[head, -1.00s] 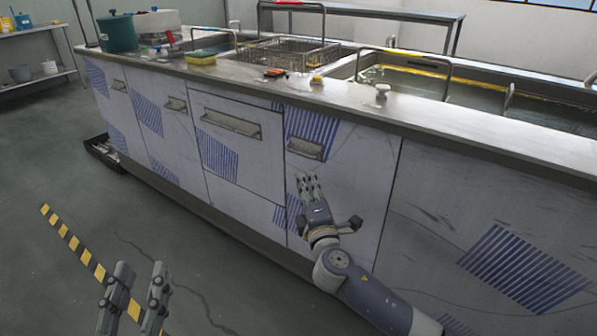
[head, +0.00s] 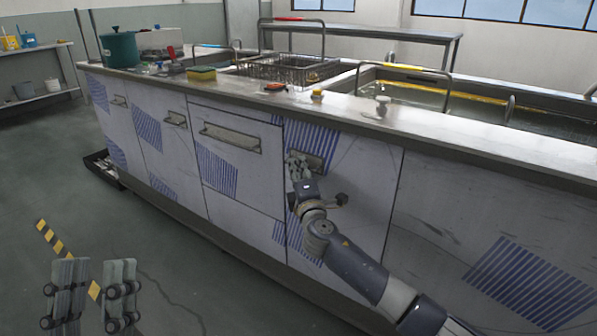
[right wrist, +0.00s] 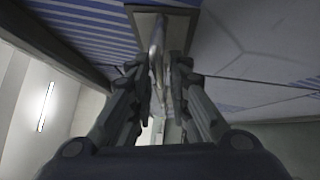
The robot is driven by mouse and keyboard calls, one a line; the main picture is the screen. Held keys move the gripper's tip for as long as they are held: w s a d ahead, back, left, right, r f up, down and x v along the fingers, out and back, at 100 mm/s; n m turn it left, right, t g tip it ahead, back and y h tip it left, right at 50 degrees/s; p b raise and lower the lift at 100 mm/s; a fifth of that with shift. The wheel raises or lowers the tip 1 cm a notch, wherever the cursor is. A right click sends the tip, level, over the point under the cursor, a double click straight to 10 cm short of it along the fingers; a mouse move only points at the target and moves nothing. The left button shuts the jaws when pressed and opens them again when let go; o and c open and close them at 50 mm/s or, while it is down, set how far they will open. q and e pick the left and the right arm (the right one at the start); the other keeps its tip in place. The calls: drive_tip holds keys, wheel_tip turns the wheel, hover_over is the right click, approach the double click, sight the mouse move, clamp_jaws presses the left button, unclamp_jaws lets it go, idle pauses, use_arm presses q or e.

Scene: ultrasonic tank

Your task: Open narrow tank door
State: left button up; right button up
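The narrow door (head: 345,215) is a pale cabinet panel with blue hatched patches, under the counter right of centre, and it looks closed. Its handle is mostly hidden by my right gripper in the head view; in the right wrist view the handle bar (right wrist: 157,45) shows ahead. My right gripper (head: 296,164) is up at the handle. In the right wrist view its two fingers (right wrist: 162,84) stand apart on either side of the bar, with a small gap; firm contact is not clear. My left gripper (head: 92,275) is open and empty, low at the left over the floor.
Other closed doors with handles (head: 230,138) run to the left. The steel counter (head: 345,108) above carries a green pot (head: 120,49), a sponge (head: 201,74) and basins. A dark tray (head: 100,165) lies at the far left end. The floor in front is clear.

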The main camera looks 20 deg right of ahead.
drive_tip(key=shift+w, duration=0.1)
clamp_jaws()
